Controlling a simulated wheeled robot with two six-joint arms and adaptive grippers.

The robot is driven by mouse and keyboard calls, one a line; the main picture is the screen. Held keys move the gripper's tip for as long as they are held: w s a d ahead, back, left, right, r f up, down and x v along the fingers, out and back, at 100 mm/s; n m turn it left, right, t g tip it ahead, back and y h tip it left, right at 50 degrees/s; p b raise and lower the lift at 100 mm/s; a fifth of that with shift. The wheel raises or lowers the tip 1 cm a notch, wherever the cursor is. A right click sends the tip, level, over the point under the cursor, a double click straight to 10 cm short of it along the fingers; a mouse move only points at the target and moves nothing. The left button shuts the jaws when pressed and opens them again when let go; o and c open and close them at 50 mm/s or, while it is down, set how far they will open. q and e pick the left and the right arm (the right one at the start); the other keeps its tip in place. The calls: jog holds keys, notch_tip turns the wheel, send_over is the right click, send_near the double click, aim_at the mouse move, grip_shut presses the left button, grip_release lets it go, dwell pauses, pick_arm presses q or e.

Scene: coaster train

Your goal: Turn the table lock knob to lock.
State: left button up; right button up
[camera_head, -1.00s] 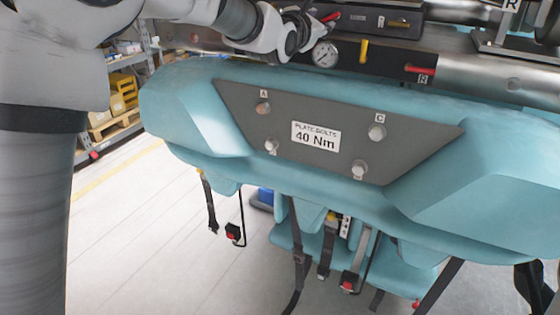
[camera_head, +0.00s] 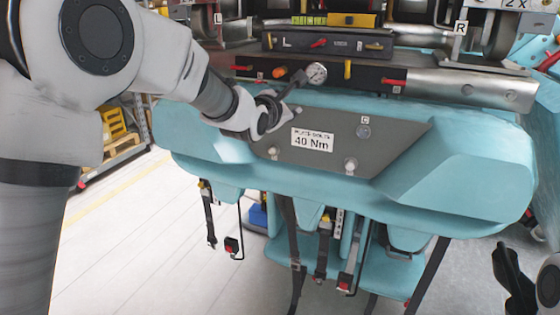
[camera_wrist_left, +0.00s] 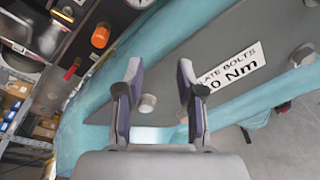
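An orange round knob (camera_head: 280,72) sits on the dark front panel left of a gauge; it also shows in the left wrist view (camera_wrist_left: 100,37). No readable label marks it as the table lock knob, and its lock position cannot be read. My left gripper (camera_head: 283,100) is below the orange knob, over the upper left of the grey bolt plate. In the left wrist view my left gripper (camera_wrist_left: 159,75) is open and empty, its fingers apart around the line to a plate bolt (camera_wrist_left: 147,103). A dark shape at the lower right edge appears to be my right gripper (camera_head: 515,280).
The grey bolt plate (camera_head: 395,133), labelled 40 Nm, is on the teal car body (camera_head: 460,190). A pressure gauge (camera_head: 316,73), a yellow handle (camera_head: 347,69) and a red handle (camera_head: 393,82) are close by on the panel. Straps with buckles hang below.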

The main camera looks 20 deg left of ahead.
pick_arm(q)
notch_tip(320, 180, down, 12)
jog(key=s+m+g, duration=0.1)
jog(key=m+g, duration=0.1)
jog(key=m, duration=0.1)
jog(key=shift+s+f+b, duration=0.15)
jog(key=shift+s+b, duration=0.2)
jog(key=shift+s, duration=0.05)
